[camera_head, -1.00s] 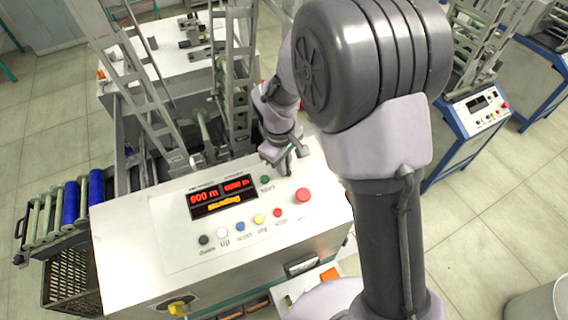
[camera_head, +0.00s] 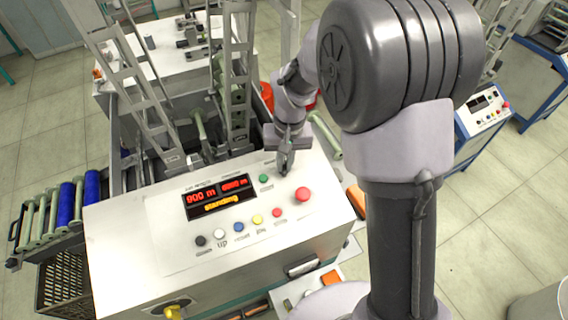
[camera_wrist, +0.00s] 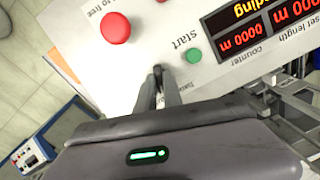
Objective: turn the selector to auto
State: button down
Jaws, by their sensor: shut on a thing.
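The selector is a small dark knob on the white control panel (camera_head: 150,225), almost wholly hidden by my gripper (camera_head: 285,166). In the wrist view, my gripper (camera_wrist: 158,78) points down at the panel, its fingers close together. They are shut on the selector, of which only a dark bit shows between the tips. A label beside it is partly covered, so I cannot read which position the selector points to. The green start button (camera_head: 263,180) is close by, with the red mushroom button (camera_head: 303,194) on the other side.
A row of small buttons, including a yellow one (camera_head: 257,219), runs along the panel front. Metal lattice frames (camera_head: 140,90) rise behind the panel. A blue-framed machine (camera_head: 485,130) stands at right.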

jog(key=shift+m+b, duration=0.35)
jog(key=shift+m, duration=0.85)
jog(key=c, duration=1.5)
grip_release()
jog(key=shift+d, duration=0.1)
jog(key=r+p, duration=0.1)
jog(key=r, duration=0.4)
jog(key=d+r+p, duration=0.1)
jog(key=r, duration=0.5)
jog(key=r+p, duration=0.2)
jog(key=r, duration=0.4)
jog(key=shift+s+d+r, duration=0.15)
jog(key=shift+s+d, duration=0.05)
jog(key=shift+d, duration=0.2)
